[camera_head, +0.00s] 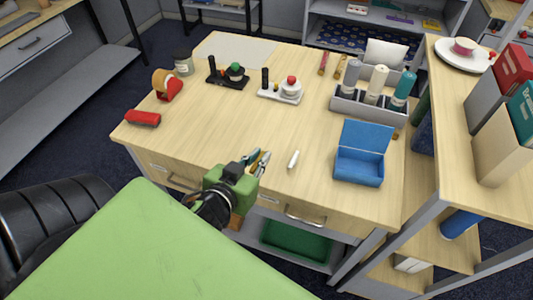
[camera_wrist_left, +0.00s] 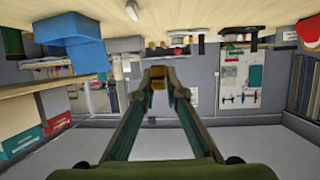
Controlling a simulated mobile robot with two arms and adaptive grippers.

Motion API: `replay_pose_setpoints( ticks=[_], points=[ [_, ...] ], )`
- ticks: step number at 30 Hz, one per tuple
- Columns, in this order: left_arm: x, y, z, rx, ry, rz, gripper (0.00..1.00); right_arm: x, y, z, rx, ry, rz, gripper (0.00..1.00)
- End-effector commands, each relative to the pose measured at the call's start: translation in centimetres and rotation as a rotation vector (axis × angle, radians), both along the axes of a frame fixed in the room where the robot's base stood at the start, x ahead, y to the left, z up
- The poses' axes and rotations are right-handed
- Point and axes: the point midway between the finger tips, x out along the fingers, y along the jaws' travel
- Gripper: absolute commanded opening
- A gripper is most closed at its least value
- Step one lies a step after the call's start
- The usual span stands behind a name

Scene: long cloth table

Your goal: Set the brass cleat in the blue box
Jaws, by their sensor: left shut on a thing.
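My left gripper (camera_head: 258,161) is at the front edge of the wooden table, left of the blue box. In the left wrist view its two fingers (camera_wrist_left: 157,88) close on a small brass-coloured piece, the brass cleat (camera_wrist_left: 157,73), held at the fingertips. In the head view the cleat is too small and too covered by the fingers to make out clearly. The blue box (camera_head: 360,166) stands at the table's front right with its lid raised at the back. It also shows upside down at the upper left of the left wrist view (camera_wrist_left: 88,55). My right gripper is not in view.
A small white cylinder (camera_head: 293,159) lies between gripper and box. A grey holder with bottles (camera_head: 352,104) stands behind the box. A red stapler-like object (camera_head: 142,118), tape dispenser (camera_head: 167,84) and two black-and-white stands are farther left. The table's middle is clear.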

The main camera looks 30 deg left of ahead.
Motion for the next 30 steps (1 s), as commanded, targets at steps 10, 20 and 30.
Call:
replay_pose_setpoints(
  ticks=[10,20,30],
  points=[
    [1.7,0.8,-1.3,0.004,-0.007,-0.003,0.0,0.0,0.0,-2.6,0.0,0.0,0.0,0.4],
    [8.2,3.9,-3.6,0.006,0.0,0.0,0.0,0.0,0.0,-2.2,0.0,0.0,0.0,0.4],
    [11.6,5.4,-8.4,0.001,0.0,-0.001,0.0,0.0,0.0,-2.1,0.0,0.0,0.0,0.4]
  ],
)
